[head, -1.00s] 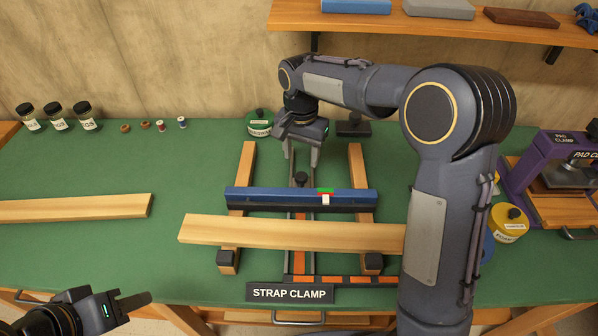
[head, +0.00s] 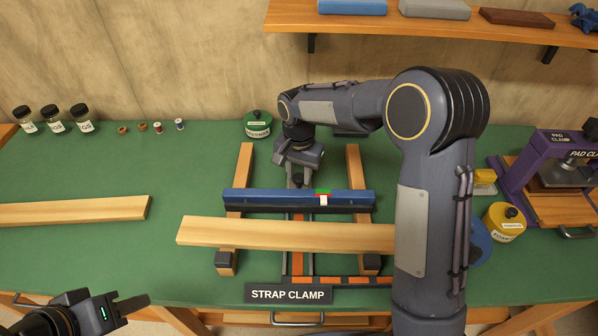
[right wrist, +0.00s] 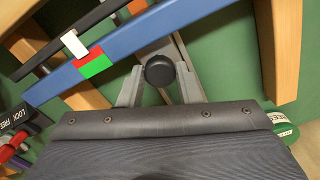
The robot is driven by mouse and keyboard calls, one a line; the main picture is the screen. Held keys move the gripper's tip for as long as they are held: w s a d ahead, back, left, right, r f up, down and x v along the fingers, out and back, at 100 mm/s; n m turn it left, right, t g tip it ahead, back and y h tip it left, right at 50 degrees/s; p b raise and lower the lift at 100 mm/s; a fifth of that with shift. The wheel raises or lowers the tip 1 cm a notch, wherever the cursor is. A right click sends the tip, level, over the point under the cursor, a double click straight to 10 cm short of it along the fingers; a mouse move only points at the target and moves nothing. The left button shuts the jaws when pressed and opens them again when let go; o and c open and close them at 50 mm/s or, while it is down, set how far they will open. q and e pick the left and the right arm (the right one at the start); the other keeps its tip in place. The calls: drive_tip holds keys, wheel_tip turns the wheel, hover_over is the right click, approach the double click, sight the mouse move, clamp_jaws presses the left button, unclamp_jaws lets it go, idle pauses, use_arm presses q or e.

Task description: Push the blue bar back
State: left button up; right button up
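The blue bar (head: 265,195) lies crosswise over the strap clamp's two wooden rails, with a green, red and white marker (head: 323,196) right of its middle. A black knob (right wrist: 160,70) stands just behind the bar, on the clamp's grey central rail. My right gripper (head: 299,177) is low behind the bar. In the right wrist view its two fingers are apart, one on each side of the knob; whether they touch it is unclear. My left gripper (head: 125,303) is at the lower left, away from the clamp; its finger gap cannot be made out.
A wooden board (head: 290,234) lies across the clamp in front of the bar. Another board (head: 75,211) lies at left. A green tin (head: 258,125) stands behind the clamp. A yellow tin (head: 503,222) and purple pad clamp (head: 520,170) stand at right.

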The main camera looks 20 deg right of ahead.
clamp_jaws()
drive_tip(key=shift+w+d+r+p, duration=0.15)
drive_tip(key=shift+w+p, duration=0.15)
drive_tip(key=shift+w, duration=0.1)
drive_tip(key=w+d+p, duration=0.2)
drive_tip(key=w+p, duration=0.2)
drive_tip(key=w, duration=0.5)
drive_tip(key=shift+w+d, duration=0.35)
drive_tip(key=shift+d, duration=0.05)
drive_tip(key=o, duration=0.7)
unclamp_jaws()
wheel_tip(320, 180, up, 8)
drive_tip(key=shift+f+b, duration=0.2)
drive_tip(key=shift+b, duration=0.25)
